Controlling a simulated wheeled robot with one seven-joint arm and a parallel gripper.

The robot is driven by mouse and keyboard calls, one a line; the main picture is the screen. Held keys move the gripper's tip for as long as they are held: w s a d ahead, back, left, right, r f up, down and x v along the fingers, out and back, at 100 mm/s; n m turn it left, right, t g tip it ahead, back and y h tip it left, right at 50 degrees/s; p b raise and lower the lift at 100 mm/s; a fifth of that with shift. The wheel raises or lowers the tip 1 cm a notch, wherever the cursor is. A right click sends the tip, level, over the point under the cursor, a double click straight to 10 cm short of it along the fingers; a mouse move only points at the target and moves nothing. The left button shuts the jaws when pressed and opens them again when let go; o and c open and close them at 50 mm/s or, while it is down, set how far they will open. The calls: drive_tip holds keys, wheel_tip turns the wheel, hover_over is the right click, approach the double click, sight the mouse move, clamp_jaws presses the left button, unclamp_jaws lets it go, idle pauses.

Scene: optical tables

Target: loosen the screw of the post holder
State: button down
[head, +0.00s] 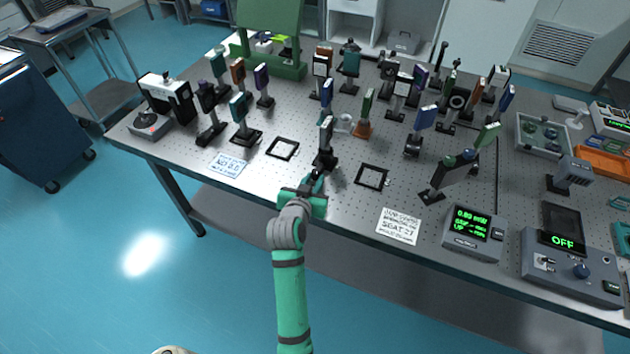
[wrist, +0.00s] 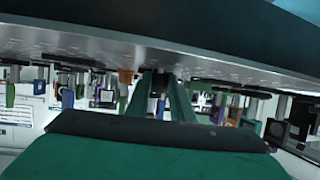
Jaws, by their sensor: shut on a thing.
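The post holder (head: 325,158) stands upright near the front edge of the optical table, with a dark, flat-faced optic mount on top. My gripper (head: 317,182) reaches it from the front, low down, and its fingers are shut at the holder's front side. In the wrist view, which is upside down, my gripper (wrist: 161,90) has its two green fingers closed on a small dark part in front of the holder. The screw itself is hidden between the fingertips, and I cannot make out its turn.
Handwritten notes (head: 398,226) lie along the front edge. Many mounted optics crowd the table behind. A meter (head: 474,232) and a control box (head: 570,268) stand at the right.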

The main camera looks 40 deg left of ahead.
drive_tip(key=m+h, duration=0.1)
drive_tip(key=a+m+h, duration=0.1)
drive_tip(key=m+h, duration=0.1)
drive_tip(key=m+t+h, duration=0.1)
drive_tip(key=h, duration=0.1)
drive_tip(key=shift+a+r, duration=0.1)
drive_tip(key=shift+a, duration=0.15)
drive_tip(key=shift+a+m+h, duration=0.15)
drive_tip(key=shift+m+h, duration=1.25)
drive_tip(key=shift+s+a+g, duration=0.1)
drive_tip(key=shift+g, duration=0.2)
drive_tip(key=c, duration=1.6)
unclamp_jaws()
drive_tip(key=shift+o, duration=0.2)
drive_tip(key=v, duration=1)
drive_tip(key=shift+s+a, duration=0.15)
drive_tip(key=shift+s, duration=0.2)
